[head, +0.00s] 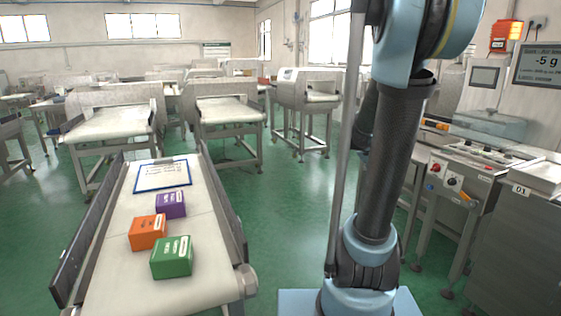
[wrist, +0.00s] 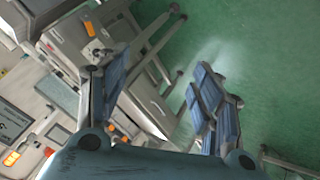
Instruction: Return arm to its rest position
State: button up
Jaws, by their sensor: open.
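My gripper (wrist: 160,98) shows in the wrist view with its two blue-padded fingers apart and nothing between them. It hangs over the green floor and beside the grey machine. In the head view my arm (head: 390,170) stands upright right of centre, with its upper part cut off by the top edge. My gripper is out of the head view.
A conveyor (head: 115,245) at the left carries an orange box (head: 147,232), a green box (head: 172,258), a purple box (head: 170,204) and a clipboard (head: 162,175). A control machine (head: 470,165) stands at the right. Green floor (head: 270,210) lies clear between conveyor and arm.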

jog(key=s+a+f+n+g+y, duration=0.1)
jog(key=s+a+f+n+y, duration=0.1)
jog(key=s+a, duration=0.7)
jog(key=s+a+f+n+g+y, duration=0.1)
jog(key=s+a+f+y, duration=0.4)
jog(key=s+a, duration=0.5)
jog(key=s+f, duration=0.2)
jog(key=s, duration=0.3)
jog(key=shift+f+n, duration=0.3)
jog(key=shift+n, duration=0.1)
